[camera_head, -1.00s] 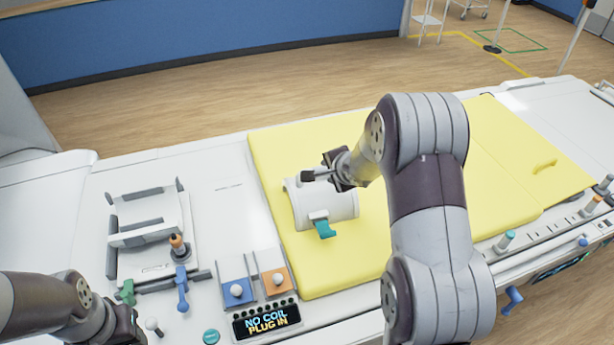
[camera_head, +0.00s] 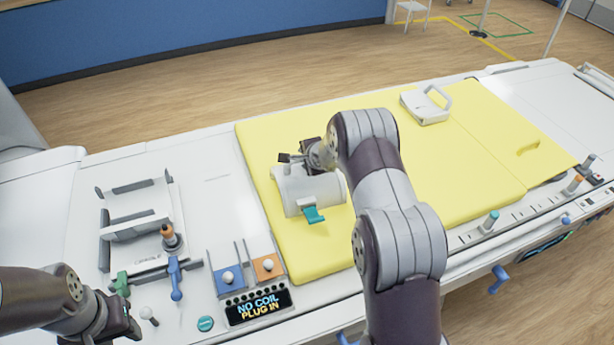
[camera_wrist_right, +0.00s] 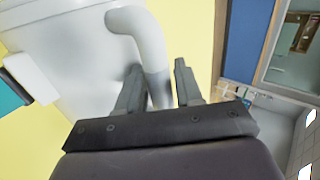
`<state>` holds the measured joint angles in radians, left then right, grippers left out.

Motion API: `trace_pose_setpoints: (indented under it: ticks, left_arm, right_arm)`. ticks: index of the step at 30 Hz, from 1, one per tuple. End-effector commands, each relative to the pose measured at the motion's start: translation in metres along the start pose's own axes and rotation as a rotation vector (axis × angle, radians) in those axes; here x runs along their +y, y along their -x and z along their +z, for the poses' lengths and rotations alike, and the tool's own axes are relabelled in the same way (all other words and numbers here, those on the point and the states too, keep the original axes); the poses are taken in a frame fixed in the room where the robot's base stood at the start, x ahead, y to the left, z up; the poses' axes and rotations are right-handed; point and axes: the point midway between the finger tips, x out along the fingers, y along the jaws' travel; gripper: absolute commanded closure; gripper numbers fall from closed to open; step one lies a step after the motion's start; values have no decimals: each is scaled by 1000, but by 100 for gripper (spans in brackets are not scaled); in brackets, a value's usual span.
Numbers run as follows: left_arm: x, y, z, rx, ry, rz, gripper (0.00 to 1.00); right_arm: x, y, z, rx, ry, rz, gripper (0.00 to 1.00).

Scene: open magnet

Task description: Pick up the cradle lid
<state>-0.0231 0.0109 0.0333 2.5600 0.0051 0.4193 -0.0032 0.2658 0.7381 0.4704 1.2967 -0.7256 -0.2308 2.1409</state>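The cradle lid, as I take it, is a white half-cylinder shell (camera_head: 300,188) with a teal latch (camera_head: 313,214) on its front side. It lies on the yellow mat (camera_head: 400,185). In the right wrist view the shell (camera_wrist_right: 70,60) fills the upper left, and its white bent handle (camera_wrist_right: 150,50) runs down between my fingers. My right gripper (camera_head: 290,159) is at the shell's far upper side. It also shows in the right wrist view (camera_wrist_right: 158,85), its fingers apart on both sides of the handle. My left gripper (camera_head: 132,333) is low at left; its fingertips are unclear.
A white holder frame (camera_head: 135,228) stands on the table at left, with an orange-topped knob (camera_head: 168,235) and a blue lever (camera_head: 175,278). A display (camera_head: 258,306) reads "NO COIL PLUG IN". A white handled box (camera_head: 427,106) lies at the mat's far edge.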

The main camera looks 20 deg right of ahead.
Motion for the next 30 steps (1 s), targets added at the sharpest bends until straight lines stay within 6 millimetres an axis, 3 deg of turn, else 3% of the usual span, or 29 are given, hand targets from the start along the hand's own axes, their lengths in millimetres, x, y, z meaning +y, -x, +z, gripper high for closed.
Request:
trace_pose_setpoints:
  ticks: [3,6,30]
  left_arm:
    - [0,0,0,0,0,0,57]
    - [0,0,0,0,0,0,57]
    - [0,0,0,0,0,0,57]
  right_arm:
    - [0,0,0,0,0,0,68]
    - [0,0,0,0,0,0,100]
    - [-1,1,0,0,1,-2,100]
